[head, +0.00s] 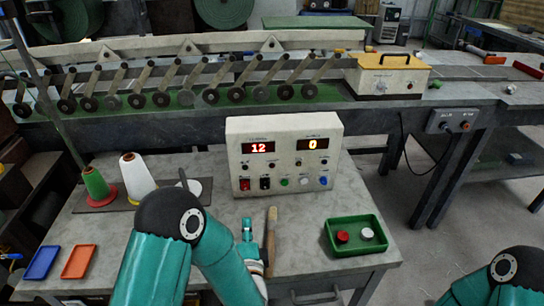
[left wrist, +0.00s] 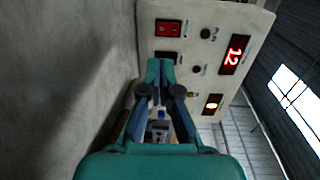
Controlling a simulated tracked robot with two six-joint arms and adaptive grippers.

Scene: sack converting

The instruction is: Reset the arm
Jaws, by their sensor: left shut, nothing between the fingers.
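My left arm comes in from the bottom left of the head view and bends over the grey table. My left gripper (head: 247,226) is shut and empty, above the table in front of the white control box (head: 284,152). In the left wrist view its teal fingers (left wrist: 164,75) are together and point towards the box's panel (left wrist: 195,45). A wooden handle (head: 270,238) lies just right of the gripper in the head view. Of my right arm only a teal joint shows at the bottom right; its gripper is out of view.
A green tray (head: 355,251) holds a red and a white cap. Green (head: 97,186) and white (head: 135,178) thread cones stand at left. Blue (head: 42,262) and orange (head: 79,261) trays lie at front left. A roller conveyor (head: 200,100) runs behind. The table between box and green tray is clear.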

